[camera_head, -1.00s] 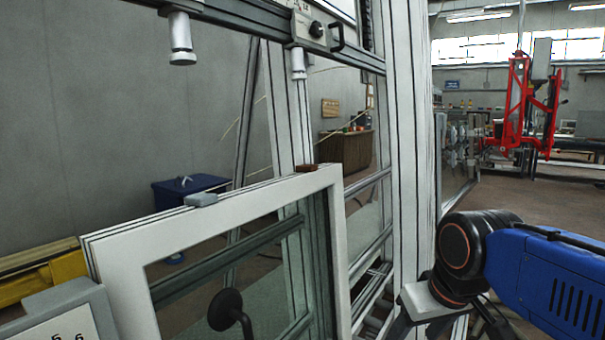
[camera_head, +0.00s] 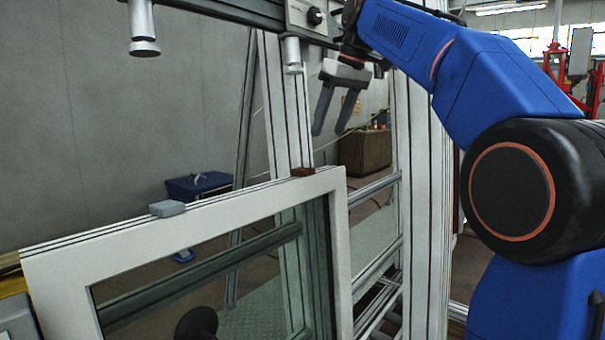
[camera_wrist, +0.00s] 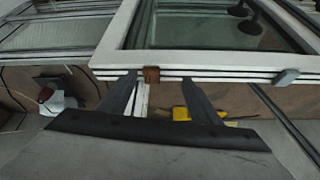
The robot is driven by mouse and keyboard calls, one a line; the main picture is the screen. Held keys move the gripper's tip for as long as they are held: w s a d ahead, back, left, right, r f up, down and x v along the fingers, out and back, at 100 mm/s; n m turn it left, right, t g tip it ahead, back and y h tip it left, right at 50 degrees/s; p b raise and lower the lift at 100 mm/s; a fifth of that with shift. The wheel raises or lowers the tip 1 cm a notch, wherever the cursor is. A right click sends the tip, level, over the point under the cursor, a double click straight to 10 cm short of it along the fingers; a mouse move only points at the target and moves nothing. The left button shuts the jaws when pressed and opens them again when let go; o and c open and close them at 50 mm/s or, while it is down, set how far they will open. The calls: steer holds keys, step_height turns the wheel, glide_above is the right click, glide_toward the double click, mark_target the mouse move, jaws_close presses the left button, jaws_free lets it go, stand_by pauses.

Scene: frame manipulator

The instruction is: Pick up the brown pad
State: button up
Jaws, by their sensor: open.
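The brown pad (camera_head: 303,171) is a small block on the top edge of the white window frame (camera_head: 190,222), near its right corner. In the wrist view the brown pad (camera_wrist: 151,75) sits on the frame's edge, just right of the left fingertip. My gripper (camera_head: 331,134) is open and empty, above and a little right of the pad in the head view, fingers pointing down. In the wrist view my gripper (camera_wrist: 160,78) shows its two fingers apart, with the pad between their lines but closer to the left finger. Contact is not visible.
A grey pad (camera_head: 167,208) sits on the same top edge, further left. A metal rail with white cylinders (camera_head: 142,30) runs above, close to my gripper. Upright metal profiles (camera_head: 422,190) stand right of the frame. A blue box (camera_head: 199,186) lies behind.

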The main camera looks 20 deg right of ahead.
steer(key=n, duration=0.2)
glide_toward(303, 169)
steer(key=w+f, duration=0.2)
steer(key=shift+w+f, duration=0.1)
steer(key=shift+f, duration=0.2)
steer(key=shift+y, duration=0.3)
steer(key=shift+x, duration=2.6)
steer(key=c, duration=1.1)
